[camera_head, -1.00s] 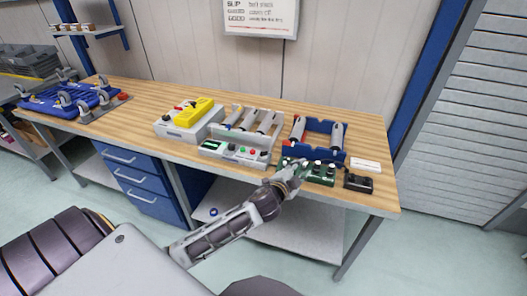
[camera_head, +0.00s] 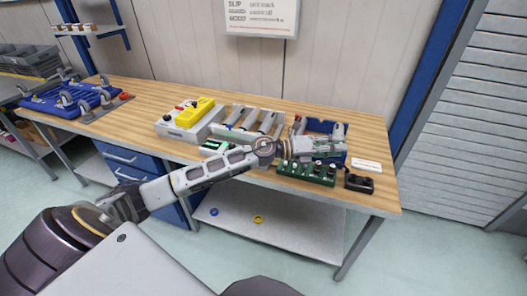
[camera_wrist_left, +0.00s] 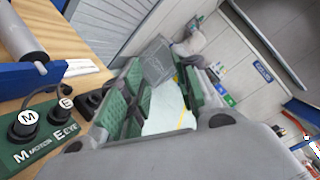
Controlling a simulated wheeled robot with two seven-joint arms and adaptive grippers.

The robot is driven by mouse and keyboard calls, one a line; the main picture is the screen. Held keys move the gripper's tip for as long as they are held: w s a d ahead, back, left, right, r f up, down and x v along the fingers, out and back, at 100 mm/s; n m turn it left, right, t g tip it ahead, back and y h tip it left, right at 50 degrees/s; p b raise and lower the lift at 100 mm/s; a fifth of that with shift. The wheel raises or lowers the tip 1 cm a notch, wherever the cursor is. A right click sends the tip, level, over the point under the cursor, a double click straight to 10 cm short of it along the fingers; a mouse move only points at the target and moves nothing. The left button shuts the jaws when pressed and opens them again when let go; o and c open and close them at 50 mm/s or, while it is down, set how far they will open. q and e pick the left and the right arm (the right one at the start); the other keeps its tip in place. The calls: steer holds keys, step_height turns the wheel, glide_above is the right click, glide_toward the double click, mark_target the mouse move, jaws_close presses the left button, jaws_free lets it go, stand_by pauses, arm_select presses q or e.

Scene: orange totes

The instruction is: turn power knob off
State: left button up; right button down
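The green control box (camera_head: 306,172) with several black knobs sits at the front edge of the wooden bench. I cannot tell which knob is the power knob. My left gripper (camera_head: 338,145) is above and behind the box, in front of the blue rack, apart from the knobs. In the wrist view, its green-padded fingers (camera_wrist_left: 163,80) are spread with nothing held between them. My right gripper is out of view.
The blue rack (camera_head: 342,128) stands close behind the gripper. A small black box (camera_head: 358,181) and a white label card (camera_head: 366,165) lie right of the green box. A grey rack of rollers (camera_head: 247,120) and a yellow-topped unit (camera_head: 172,131) stand to the left.

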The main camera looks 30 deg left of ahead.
arm_select(q)
steer(key=s+a+f+m+g+y, duration=0.1)
steer(key=a+m+g+y, duration=0.2)
steer(key=a, duration=1.2)
steer(key=s+a+f+m+g+y, duration=0.1)
steer(key=a+m+g+y, duration=0.3)
steer(key=a+y, duration=0.5)
steer(key=a+m, duration=0.1)
steer(key=a, duration=0.5)
steer(key=shift+s+a+f, duration=0.2)
steer(key=shift+s+f, duration=0.1)
steer(key=shift+f, duration=0.1)
steer(key=shift+f, duration=0.2)
